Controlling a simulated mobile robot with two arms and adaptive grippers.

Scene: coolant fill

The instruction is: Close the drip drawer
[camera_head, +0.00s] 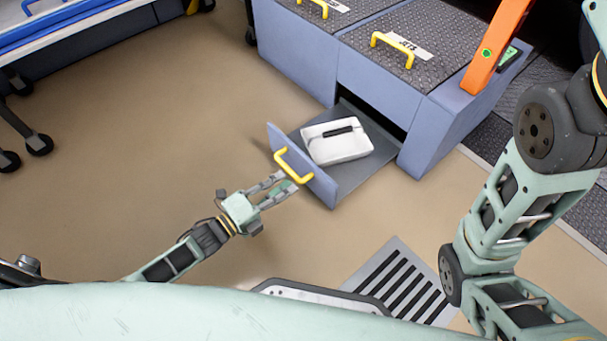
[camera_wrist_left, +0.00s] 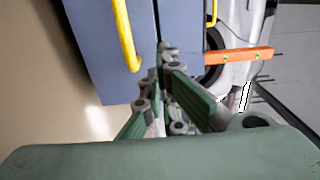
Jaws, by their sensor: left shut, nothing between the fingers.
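The drip drawer (camera_head: 323,189) is pulled out of the blue cabinet, with its blue front standing well clear of the opening. Its yellow handle (camera_head: 291,166) is on the front's outer face. A white container with a black grip (camera_head: 338,143) lies in the drawer. My left gripper (camera_head: 284,187) is shut and empty at the drawer front, close beside the handle; whether it touches is unclear. In the left wrist view, the gripper fingers (camera_wrist_left: 166,95) are below a blue panel with a yellow handle (camera_wrist_left: 125,35). My right gripper is out of view.
The blue cabinet (camera_head: 420,140) has dark textured lids with yellow handles (camera_head: 392,49). An orange post (camera_head: 494,45) rises at its right. A slotted floor grate (camera_head: 402,283) lies at the front. A wheeled cart (camera_head: 75,35) stands at top left. The floor left of the drawer is clear.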

